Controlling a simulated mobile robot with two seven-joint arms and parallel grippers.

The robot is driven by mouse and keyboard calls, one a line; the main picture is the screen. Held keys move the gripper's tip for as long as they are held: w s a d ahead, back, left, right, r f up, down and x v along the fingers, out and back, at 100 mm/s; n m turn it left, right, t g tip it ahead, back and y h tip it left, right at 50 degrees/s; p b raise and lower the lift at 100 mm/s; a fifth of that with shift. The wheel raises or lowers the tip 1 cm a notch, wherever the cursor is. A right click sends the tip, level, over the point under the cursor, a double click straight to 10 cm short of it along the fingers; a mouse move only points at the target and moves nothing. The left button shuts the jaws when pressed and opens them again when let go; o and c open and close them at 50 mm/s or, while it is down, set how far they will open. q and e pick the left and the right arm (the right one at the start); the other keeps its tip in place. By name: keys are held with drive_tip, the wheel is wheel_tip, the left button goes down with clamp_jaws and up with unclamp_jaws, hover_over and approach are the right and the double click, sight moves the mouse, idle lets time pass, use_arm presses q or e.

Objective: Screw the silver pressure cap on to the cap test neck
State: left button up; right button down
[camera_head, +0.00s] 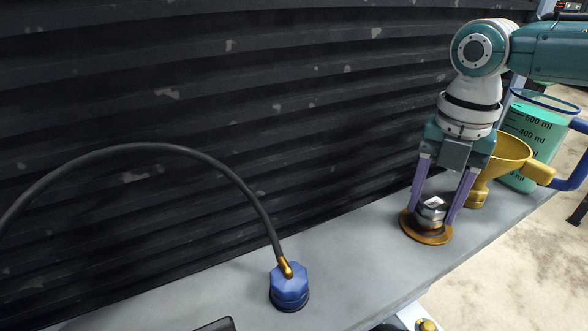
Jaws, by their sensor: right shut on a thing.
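The silver pressure cap (432,208) is between the purple fingers of my right gripper (434,214), which is shut on it. The cap sits over a round orange-brown flanged base (428,236), which looks like the cap test neck, on the grey ledge. The cap looks roughly upright. The fingers hide its sides, and I cannot tell whether its thread is engaged. My left gripper does not show.
A yellow funnel (505,155) and a measuring jug of green liquid (530,135) stand just right of my right gripper. A blue knob-like fitting (289,288) with a black hose (190,152) stands on the grey ledge (350,262). A dark ribbed wall (220,90) rises behind.

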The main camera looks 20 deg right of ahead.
drive_tip(key=shift+f, duration=0.4)
drive_tip(key=shift+f, duration=0.1)
idle(0.6)
